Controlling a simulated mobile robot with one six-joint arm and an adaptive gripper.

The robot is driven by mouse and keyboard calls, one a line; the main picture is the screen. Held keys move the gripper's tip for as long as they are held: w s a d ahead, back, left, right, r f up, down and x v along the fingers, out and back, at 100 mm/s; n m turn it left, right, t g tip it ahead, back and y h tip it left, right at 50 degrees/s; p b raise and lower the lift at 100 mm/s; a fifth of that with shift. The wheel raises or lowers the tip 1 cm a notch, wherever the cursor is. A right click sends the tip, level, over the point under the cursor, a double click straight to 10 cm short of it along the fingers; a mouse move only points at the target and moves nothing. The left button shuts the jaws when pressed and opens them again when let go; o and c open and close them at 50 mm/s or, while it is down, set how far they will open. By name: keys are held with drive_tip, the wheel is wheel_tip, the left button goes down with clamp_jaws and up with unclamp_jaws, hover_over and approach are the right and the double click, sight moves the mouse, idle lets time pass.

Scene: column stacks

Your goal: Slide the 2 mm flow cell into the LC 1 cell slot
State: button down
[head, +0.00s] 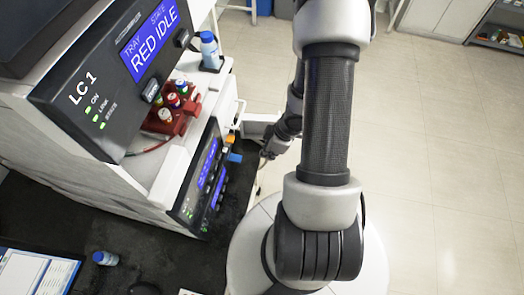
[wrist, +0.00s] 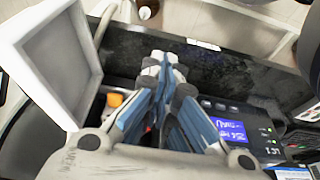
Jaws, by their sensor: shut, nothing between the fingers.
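The LC 1 stack (head: 85,88) stands at the left in the head view. Its lower module (head: 203,180) has blue screens; in the wrist view this dark front (wrist: 240,133) is right of my fingers, with LC 1 upside down. An orange piece (head: 232,139) and a blue piece (head: 235,157) stick out at the module's far end. An orange piece also shows in the wrist view (wrist: 115,99). I cannot tell which, if either, is the 2 mm flow cell, and cannot make out the cell slot. My gripper (wrist: 160,62) is shut and empty, close beside that end (head: 266,154).
A red vial tray (head: 168,118) and a blue-capped bottle (head: 209,50) sit on the stack. Another small bottle (head: 105,258) and a clipboard (head: 35,275) lie on the dark bench (head: 150,245). A pale box-shaped part (wrist: 62,62) is close left of my fingers. Floor at right is open.

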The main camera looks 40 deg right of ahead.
sight(231, 157)
drive_tip(key=w+a+f+b, duration=0.1)
drive_tip(key=f, duration=0.1)
drive_tip(key=w+a+f+b, duration=0.1)
drive_tip(key=f+b, duration=0.1)
drive_tip(key=f, duration=0.1)
drive_tip(key=w+a+f+b, duration=0.1)
drive_tip(key=w+f+b, duration=0.1)
drive_tip(key=shift+f, duration=0.2)
drive_tip(key=shift+w+a, duration=0.5)
drive_tip(key=shift+w+r, duration=0.1)
drive_tip(key=shift+w+a+r+p, duration=0.1)
drive_tip(key=shift+w+a+p, duration=0.55)
drive_tip(key=shift+w, duration=0.05)
drive_tip(key=shift+w+a, duration=0.2)
drive_tip(key=shift+w, duration=0.15)
drive_tip(key=shift+s+d, duration=0.1)
drive_tip(key=shift+s, duration=0.05)
